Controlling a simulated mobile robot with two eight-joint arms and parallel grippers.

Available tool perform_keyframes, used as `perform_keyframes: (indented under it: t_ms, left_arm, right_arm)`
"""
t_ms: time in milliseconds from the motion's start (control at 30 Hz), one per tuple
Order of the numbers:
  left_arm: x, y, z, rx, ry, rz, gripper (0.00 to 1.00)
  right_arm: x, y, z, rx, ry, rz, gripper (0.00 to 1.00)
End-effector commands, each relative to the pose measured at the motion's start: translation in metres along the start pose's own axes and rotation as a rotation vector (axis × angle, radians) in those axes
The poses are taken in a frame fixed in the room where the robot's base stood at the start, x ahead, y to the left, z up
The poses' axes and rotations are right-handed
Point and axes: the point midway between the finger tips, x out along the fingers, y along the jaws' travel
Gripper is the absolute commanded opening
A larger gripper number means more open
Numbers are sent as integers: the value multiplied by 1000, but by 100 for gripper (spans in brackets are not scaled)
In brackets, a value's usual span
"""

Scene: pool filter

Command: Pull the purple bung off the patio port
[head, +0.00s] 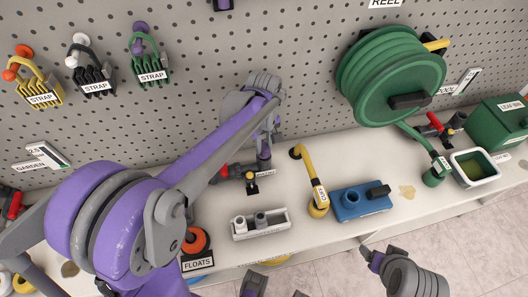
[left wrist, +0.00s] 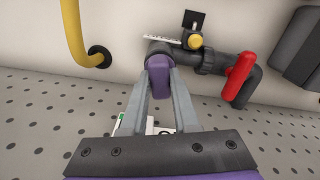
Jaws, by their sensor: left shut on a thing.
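The patio port is a dark pipe stub (head: 264,164) on a valve with a red handle, below the pegboard in the head view. The dark pipe (left wrist: 212,62), red handle and a yellow knob show in the left wrist view. The purple bung (left wrist: 159,68) sits at the pipe's end and appears to touch it. My left gripper (left wrist: 160,80) is shut on the bung, one finger on each side. In the head view my left gripper (head: 267,133) reaches down to the port from above, partly hidden by its own wrist. Parts of my right arm show at the bottom right; its jaw state is unclear.
A yellow pipe (head: 307,172) with a label stands right of the port, beside a blue box (head: 361,202). A white tray (head: 260,225) with small cups lies in front. A green hose reel (head: 385,72) hangs on the pegboard. The shelf front has some free room.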

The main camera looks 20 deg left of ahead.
Motion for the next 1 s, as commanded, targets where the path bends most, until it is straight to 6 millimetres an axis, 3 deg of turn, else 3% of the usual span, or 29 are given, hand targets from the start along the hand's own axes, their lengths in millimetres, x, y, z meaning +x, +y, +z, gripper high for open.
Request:
perform_keyframes:
  t_ms: [267,1000]
  left_arm:
    - [-8,0,0,0,0,0,0]
    - [-53,0,0,0,0,0,0]
  right_arm:
    - [-5,0,-4,0,2,0,76]
    - [-31,0,-26,0,19,0,76]
